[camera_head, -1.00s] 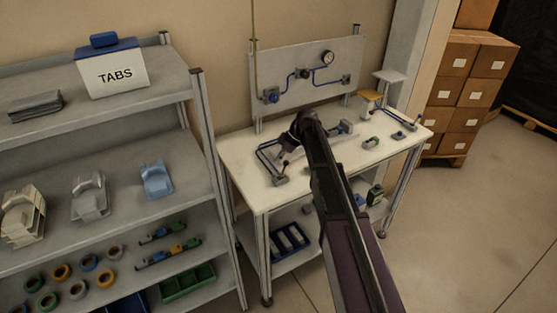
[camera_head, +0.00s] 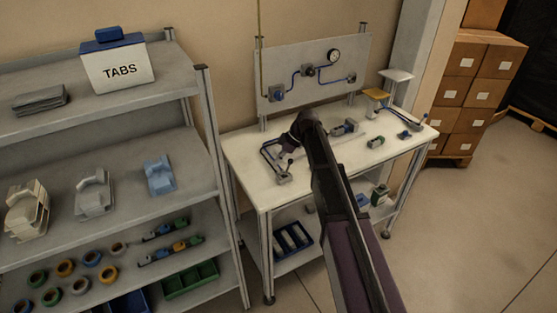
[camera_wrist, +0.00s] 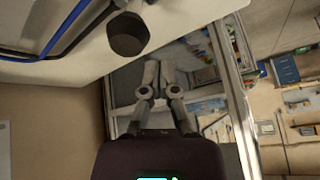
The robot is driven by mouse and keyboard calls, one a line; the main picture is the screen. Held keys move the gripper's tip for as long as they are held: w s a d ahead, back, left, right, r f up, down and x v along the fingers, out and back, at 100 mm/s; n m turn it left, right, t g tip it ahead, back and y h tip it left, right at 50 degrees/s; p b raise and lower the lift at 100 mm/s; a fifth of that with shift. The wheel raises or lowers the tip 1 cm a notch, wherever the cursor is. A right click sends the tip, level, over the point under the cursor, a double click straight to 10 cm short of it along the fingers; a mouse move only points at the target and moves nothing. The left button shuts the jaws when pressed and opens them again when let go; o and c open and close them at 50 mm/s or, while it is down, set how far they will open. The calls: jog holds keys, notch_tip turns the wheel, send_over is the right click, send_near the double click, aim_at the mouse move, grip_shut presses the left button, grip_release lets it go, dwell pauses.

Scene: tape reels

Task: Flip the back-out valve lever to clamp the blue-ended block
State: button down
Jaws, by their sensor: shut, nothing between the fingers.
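My gripper (camera_head: 287,143) is over the back left part of the white workbench (camera_head: 240,150), partly hidden by my arm. In the wrist view my gripper (camera_wrist: 153,68) is shut and empty, its fingers together. A small grey base with an upright lever (camera_head: 284,178) stands at the bench's front left, beside a blue tube. In the wrist view a dark round knob (camera_wrist: 127,34) on a grey stem is close to the fingers, apart from them. A grey block with bluish parts (camera_head: 345,127) lies right of my arm. I cannot tell whether it is clamped.
A panel (camera_head: 330,60) with a gauge, blue tubes and fittings stands behind the bench. Stacked cartons (camera_head: 465,90) stand far right.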

jog(key=shift+a+r, duration=0.1)
jog(key=w+p+v, duration=0.1)
jog(key=p+v, duration=0.7)
jog(key=v, duration=0.1)
jog(key=shift+w+a+r, duration=0.25)
jog(key=shift+w+a, duration=0.15)
jog(key=shift+s, duration=0.1)
dwell(0.6)
jog(key=s+d+f+m+h, duration=0.1)
jog(key=s+d+m, duration=0.3)
jog(key=s, duration=0.5)
jog(key=s+d+f+m+h+b, duration=0.1)
jog(key=s+d+f+m+h, duration=0.1)
jog(key=s+d+m, duration=0.3)
jog(key=s+d+f+m+t+h+b, duration=0.1)
jog(key=s+m, duration=0.6)
jog(key=s, duration=0.7)
jog(key=d+f+h, duration=0.1)
jog(key=d+h, duration=0.1)
jog(key=d, duration=0.1)
jog(key=shift+d+f+m, duration=0.2)
jog(key=shift+f+m, duration=0.05)
jog(key=shift+m, duration=0.15)
jog(key=shift+s, duration=0.1)
dwell(0.7)
